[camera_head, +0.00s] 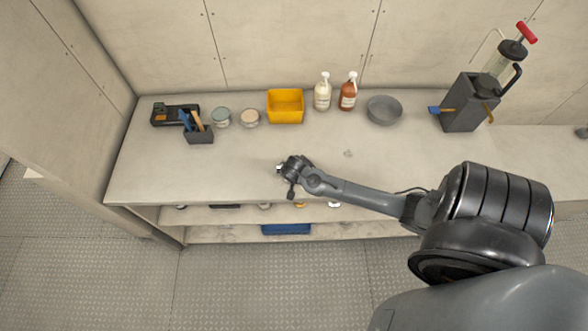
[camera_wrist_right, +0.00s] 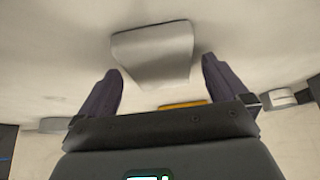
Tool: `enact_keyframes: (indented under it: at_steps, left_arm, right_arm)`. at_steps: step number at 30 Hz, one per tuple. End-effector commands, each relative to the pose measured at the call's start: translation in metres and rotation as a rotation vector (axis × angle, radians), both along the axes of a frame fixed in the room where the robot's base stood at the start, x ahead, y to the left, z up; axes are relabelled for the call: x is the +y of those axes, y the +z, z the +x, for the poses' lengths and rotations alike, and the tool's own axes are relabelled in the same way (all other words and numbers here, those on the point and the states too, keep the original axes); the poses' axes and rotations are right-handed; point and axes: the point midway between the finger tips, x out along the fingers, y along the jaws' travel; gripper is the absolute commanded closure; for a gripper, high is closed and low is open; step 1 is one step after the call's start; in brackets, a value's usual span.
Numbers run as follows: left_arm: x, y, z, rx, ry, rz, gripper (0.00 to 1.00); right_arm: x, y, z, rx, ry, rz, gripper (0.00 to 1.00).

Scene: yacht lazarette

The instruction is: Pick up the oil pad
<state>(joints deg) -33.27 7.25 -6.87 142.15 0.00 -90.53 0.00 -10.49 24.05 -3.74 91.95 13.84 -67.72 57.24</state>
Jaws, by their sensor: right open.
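A pale grey, slightly curved sheet, which looks like the oil pad (camera_wrist_right: 153,50), is in the upper middle of the right wrist view. It lies ahead of and between the two dark fingers of my right gripper (camera_wrist_right: 162,66), with a gap on each side. The right gripper is open and nothing is gripped. In the head view my right gripper (camera_head: 283,168) is low over the middle of the bench, near its front. It hides most of the pad there; only a small pale bit shows at its tip. My left gripper is in neither view.
Along the back of the bench (camera_head: 150,178) stand a dark tool holder (camera_head: 198,136), two round tins, a yellow bin (camera_head: 286,120), two pump bottles, a grey bowl (camera_head: 384,110) and a grey pump unit (camera_head: 465,110). The bench around the gripper is mostly clear. Shelves lie below.

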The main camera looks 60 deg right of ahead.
Motion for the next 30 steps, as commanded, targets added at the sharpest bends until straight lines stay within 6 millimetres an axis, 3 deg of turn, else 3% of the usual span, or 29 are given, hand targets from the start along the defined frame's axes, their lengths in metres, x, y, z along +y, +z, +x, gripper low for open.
enact_keyframes:
  at_steps: [19, 30]
  left_arm:
    - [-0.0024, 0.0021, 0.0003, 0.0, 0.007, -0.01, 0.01]
    - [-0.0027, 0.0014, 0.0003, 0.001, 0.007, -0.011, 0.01]
  right_arm:
    - [-0.0006, -0.0038, 0.0001, 0.001, 0.0, 0.0, 0.0]
    - [-0.0008, -0.0039, 0.0001, 0.001, 0.0, 0.0, 0.57]
